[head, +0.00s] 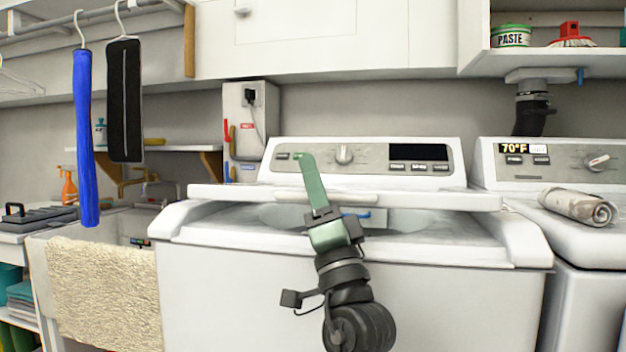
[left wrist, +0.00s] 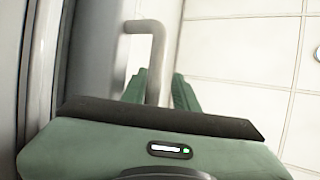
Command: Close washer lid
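The white washer (head: 240,290) stands in the middle of the head view. Its lid (head: 230,192) is partly raised, seen nearly edge-on, with the tub opening visible beneath its front edge. A pale handle (head: 352,197) runs along that edge. My left gripper (head: 304,160) has green fingers and points upward in front of the lid's edge, overlapping the handle. In the left wrist view a grey bent bar (left wrist: 157,50) runs down between the two green fingers (left wrist: 160,92). Whether both fingers press on it is unclear. My right gripper is not in view.
A second machine (head: 577,240) with a rolled newspaper (head: 580,206) on top stands at the right. A sink draped with a beige towel (head: 105,295) is at the left. Blue (head: 84,140) and black (head: 125,100) hanging items are above it. Cabinets (head: 330,40) are overhead.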

